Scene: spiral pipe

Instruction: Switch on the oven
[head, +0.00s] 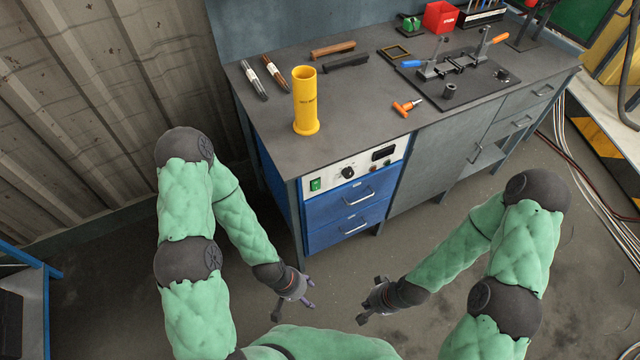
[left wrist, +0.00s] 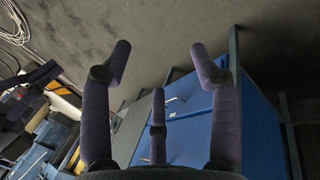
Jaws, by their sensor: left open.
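The oven's control panel (head: 352,167) is a pale strip under the workbench top in the head view. It carries a green switch (head: 315,184) at its left end, a black knob (head: 347,172) and a dark display (head: 382,153). Blue drawers (head: 350,206) sit below it, and they also show in the left wrist view (left wrist: 187,98). My left gripper (head: 293,306) is open and empty, low in front of the bench and below the panel. My right gripper (head: 368,299) is low to its right, apart from the bench; its finger opening is unclear.
The workbench top (head: 365,105) holds a yellow cylinder (head: 305,100), markers (head: 263,78), an orange-handled tool (head: 406,107) and a dark fixture plate (head: 455,85). A corrugated wall (head: 85,110) stands at left. The floor before the drawers is clear.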

